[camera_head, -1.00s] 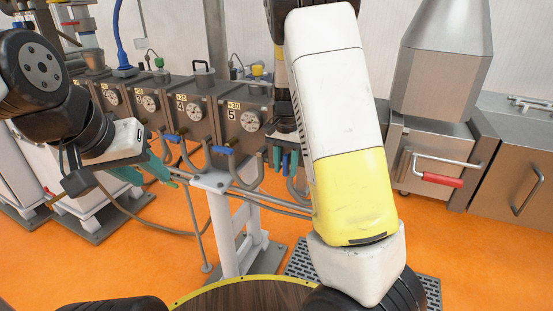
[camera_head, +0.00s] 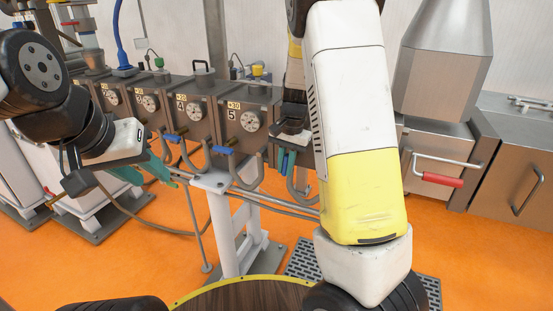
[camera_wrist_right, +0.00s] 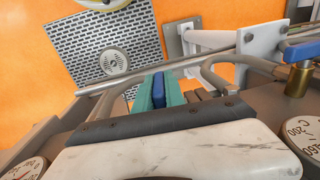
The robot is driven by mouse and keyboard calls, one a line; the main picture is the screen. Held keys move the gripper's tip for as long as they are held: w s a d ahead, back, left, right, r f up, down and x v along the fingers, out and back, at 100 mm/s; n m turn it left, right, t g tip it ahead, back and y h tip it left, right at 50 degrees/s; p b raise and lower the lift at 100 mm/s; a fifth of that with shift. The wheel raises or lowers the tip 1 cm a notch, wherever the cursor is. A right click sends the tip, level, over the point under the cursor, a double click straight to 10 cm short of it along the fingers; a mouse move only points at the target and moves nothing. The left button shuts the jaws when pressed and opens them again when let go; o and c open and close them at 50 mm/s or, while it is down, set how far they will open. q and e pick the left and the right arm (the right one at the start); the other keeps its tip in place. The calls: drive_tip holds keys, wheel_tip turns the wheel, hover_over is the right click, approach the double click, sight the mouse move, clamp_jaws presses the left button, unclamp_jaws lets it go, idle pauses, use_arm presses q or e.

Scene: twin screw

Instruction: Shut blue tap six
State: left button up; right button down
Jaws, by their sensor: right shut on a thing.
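My right gripper (camera_head: 286,163) hangs in front of the row of heated units, right of unit 5. In the right wrist view its teal fingers (camera_wrist_right: 158,92) are shut on a blue tap handle (camera_wrist_right: 158,89). This tap's number is hidden; it is one place right of the tap under unit 5, so it fits tap six. My right arm covers the unit's face. My left gripper (camera_head: 146,172) is empty, with its teal fingers apart, in front of the left units and away from the held tap.
Unit 5's blue tap (camera_head: 222,150) and unit 4's blue tap (camera_head: 172,138) sit to the left above curved pipes. A grey rail and white stand (camera_head: 240,225) are below. A steel cabinet with a red handle (camera_head: 443,179) stands right. A floor grate (camera_wrist_right: 105,48) lies below.

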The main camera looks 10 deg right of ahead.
drive_tip(key=t+y, duration=0.3)
drive_tip(key=y, duration=0.1)
drive_tip(key=shift+d, duration=0.2)
drive_tip(key=t+y, duration=0.1)
drive_tip(key=y, duration=0.2)
drive_tip(key=shift+a+t, duration=0.1)
drive_tip(key=shift+t, duration=0.3)
drive_tip(key=t+y, duration=0.2)
drive_tip(key=y, duration=0.1)
drive_tip(key=shift+a+t+y, duration=0.1)
drive_tip(key=shift+t+y, duration=0.2)
drive_tip(key=shift+y, duration=0.1)
drive_tip(key=shift+t+y, duration=1)
drive_tip(key=shift+y, duration=0.5)
drive_tip(key=shift+a+r, duration=0.1)
drive_tip(key=c, duration=1.4)
unclamp_jaws()
